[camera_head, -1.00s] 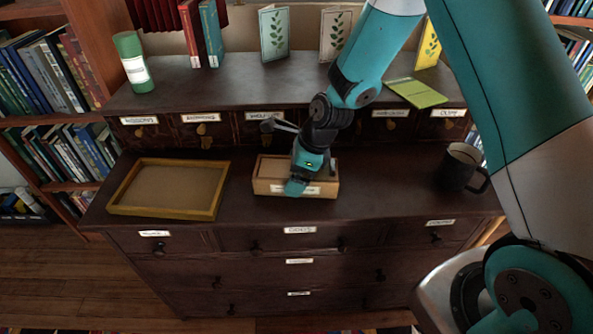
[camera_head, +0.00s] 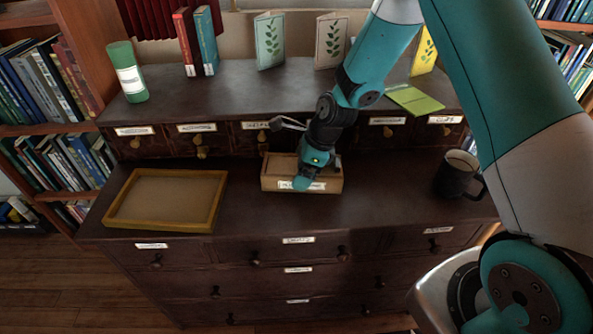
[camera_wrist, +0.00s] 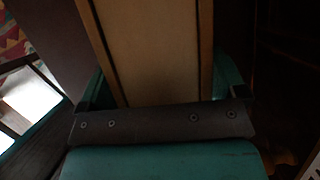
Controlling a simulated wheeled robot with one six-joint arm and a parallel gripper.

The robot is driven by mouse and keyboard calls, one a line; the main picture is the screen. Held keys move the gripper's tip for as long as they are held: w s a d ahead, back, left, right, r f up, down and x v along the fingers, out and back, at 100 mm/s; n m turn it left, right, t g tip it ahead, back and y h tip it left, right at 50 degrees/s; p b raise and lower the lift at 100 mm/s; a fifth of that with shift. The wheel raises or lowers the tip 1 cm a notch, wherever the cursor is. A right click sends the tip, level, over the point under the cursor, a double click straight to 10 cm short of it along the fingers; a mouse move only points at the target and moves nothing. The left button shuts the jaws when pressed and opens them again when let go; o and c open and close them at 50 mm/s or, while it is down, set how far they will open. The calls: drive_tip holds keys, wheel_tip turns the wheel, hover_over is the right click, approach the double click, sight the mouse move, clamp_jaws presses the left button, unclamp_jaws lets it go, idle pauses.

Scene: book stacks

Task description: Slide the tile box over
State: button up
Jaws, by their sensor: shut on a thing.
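The tile box (camera_head: 275,171) is a small light-brown wooden box with a white label on its front, standing on the dark cabinet top right of centre. My gripper (camera_head: 309,178) comes down over it from above and is shut on the box, with one finger on the front face and partly over the label. In the wrist view the box (camera_wrist: 155,50) runs up the middle, between the two teal fingers of my gripper (camera_wrist: 158,85). The box's underside is hidden, so I cannot tell if it is slightly lifted.
A shallow wooden tray (camera_head: 112,212) lies to the left, with clear cabinet top between it and the box. A black mug (camera_head: 455,176) stands to the right. Small labelled drawers (camera_head: 200,143) rise behind. A green booklet (camera_head: 415,99), cards and books occupy the upper shelf.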

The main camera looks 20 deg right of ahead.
drive_tip(key=shift+w+d, duration=0.25)
drive_tip(key=shift+d, duration=0.05)
drive_tip(key=o, duration=1)
drive_tip(key=shift+a, duration=0.15)
drive_tip(key=shift+o, duration=0.2)
drive_tip(key=p+v, duration=0.1)
drive_tip(key=v, duration=1.6)
drive_tip(key=shift+r+p, duration=0.15)
drive_tip(key=shift+p, duration=0.25)
drive_tip(key=s+a+r+n+p, duration=0.2)
drive_tip(key=s+a+r+n, duration=0.2)
drive_tip(key=s+n, duration=0.4)
drive_tip(key=s+a+r+n+g+p, duration=0.1)
drive_tip(key=s+a+r+n+p, duration=0.2)
drive_tip(key=s+r+n, duration=0.4)
drive_tip(key=s+a+r+n+p, duration=0.2)
drive_tip(key=s+a+r+n, duration=0.3)
drive_tip(key=s+n, duration=0.4)
drive_tip(key=r+n, duration=0.1)
drive_tip(key=n, duration=0.4)
drive_tip(key=shift+s+a+r+n+g+p, duration=0.25)
drive_tip(key=shift+s+a+n+g+p, duration=0.05)
drive_tip(key=shift+a+n+g+p, duration=0.1)
